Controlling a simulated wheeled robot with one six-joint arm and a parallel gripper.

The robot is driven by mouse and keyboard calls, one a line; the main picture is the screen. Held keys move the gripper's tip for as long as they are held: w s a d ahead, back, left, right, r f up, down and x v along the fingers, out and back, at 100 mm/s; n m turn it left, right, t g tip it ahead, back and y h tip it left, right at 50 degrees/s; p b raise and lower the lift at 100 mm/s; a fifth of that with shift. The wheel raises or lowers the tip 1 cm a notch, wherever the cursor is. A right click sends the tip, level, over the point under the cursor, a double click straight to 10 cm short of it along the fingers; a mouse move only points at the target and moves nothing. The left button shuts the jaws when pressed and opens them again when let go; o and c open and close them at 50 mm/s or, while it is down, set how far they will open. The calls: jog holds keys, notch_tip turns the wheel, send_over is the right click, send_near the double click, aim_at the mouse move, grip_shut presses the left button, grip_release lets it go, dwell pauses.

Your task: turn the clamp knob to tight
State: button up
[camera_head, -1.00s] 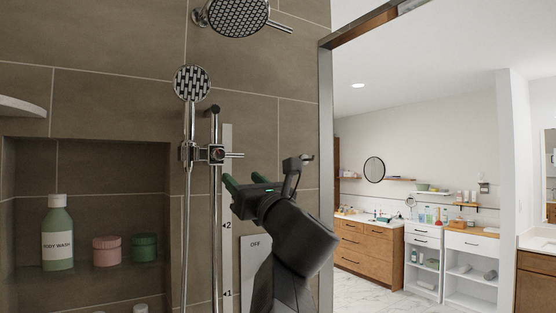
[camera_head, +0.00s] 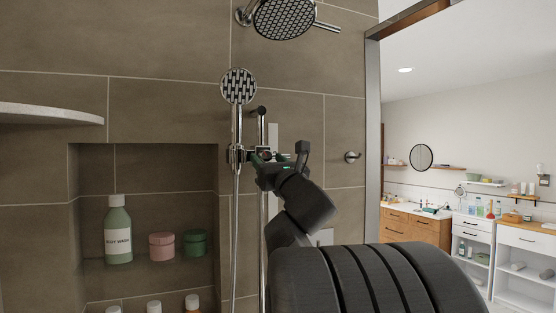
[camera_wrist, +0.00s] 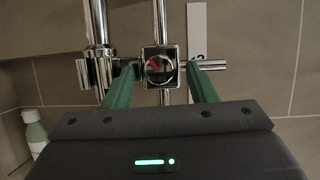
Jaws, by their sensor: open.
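The clamp knob (camera_wrist: 159,67) is a chrome piece with a round face and a red mark, on the clamp of the shower's slide rail (camera_head: 262,221). In the wrist view it sits between the two green fingers of my gripper (camera_wrist: 162,82), which are open on its left and right. I cannot tell whether either finger touches it. In the head view my gripper (camera_head: 272,160) is at the clamp and hides most of the knob. The hand shower (camera_head: 238,86) hangs upright in its holder left of the rail.
A wall niche (camera_head: 95,225) at left holds a body wash bottle (camera_head: 118,232), a pink jar (camera_head: 162,246) and a green jar (camera_head: 195,243). A pale shelf (camera_head: 48,114) juts out above it. The shower's metal frame (camera_head: 372,110) stands to the right.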

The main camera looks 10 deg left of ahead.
jog(key=c, duration=1)
jog(key=shift+o, duration=0.2)
